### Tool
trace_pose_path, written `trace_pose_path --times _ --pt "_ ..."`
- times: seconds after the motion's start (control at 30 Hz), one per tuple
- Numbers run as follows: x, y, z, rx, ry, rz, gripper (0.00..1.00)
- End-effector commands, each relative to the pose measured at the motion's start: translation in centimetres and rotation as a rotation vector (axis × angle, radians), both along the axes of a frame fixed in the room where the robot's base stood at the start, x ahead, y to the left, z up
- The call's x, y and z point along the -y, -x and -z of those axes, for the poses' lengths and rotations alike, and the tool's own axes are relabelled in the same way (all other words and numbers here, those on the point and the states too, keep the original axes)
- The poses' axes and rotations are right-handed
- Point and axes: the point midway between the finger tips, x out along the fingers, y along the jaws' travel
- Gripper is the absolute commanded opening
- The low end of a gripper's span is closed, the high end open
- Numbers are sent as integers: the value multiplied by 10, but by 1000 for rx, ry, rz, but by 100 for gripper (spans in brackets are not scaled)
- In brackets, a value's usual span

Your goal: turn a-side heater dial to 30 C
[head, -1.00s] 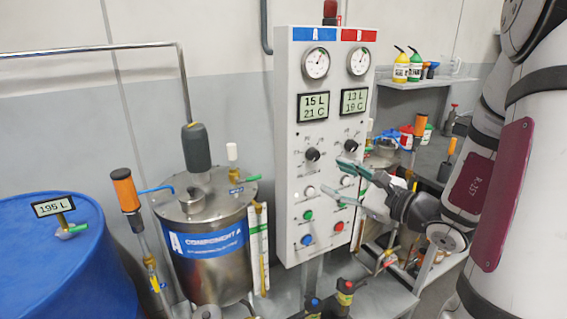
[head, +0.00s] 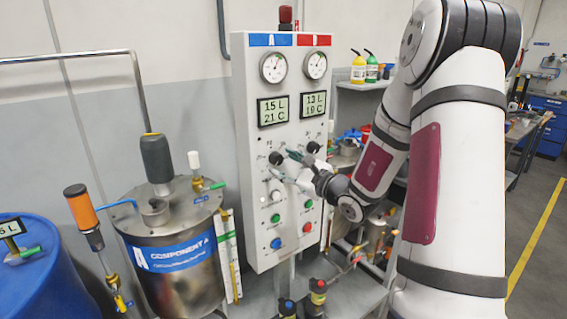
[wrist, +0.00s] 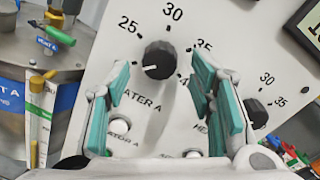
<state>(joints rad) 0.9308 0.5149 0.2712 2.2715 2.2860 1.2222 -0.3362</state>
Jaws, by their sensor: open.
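The a-side heater dial (head: 277,158) is a black knob under the blue A half of the control panel (head: 244,215). In the wrist view the dial (wrist: 159,58) shows its white mark pointing left and slightly down, away from the 30 label and below the 25 label. My gripper (head: 286,165) is open in front of the panel at the A dial. In the wrist view, my gripper's (wrist: 160,72) teal fingers stand on either side of the dial, apart from it. Whether the fingertips reach its depth is hard to tell.
The B-side dial (wrist: 255,112) is close to the right finger. The A display (head: 273,111) reads 15 L, 21 C. The steel component A tank (head: 180,285) stands left of the panel, the blue drum (head: 30,275) further left.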

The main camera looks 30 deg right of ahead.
Motion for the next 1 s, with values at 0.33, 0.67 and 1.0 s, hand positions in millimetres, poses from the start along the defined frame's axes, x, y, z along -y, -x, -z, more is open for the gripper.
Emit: trace_pose_path --times 0.33,0.67,1.0 --pt "-1 -13 0 0 0 1 49" --pt "-2 -13 0 0 0 0 4" --pt "-2 -13 0 -1 -25 -1 1"
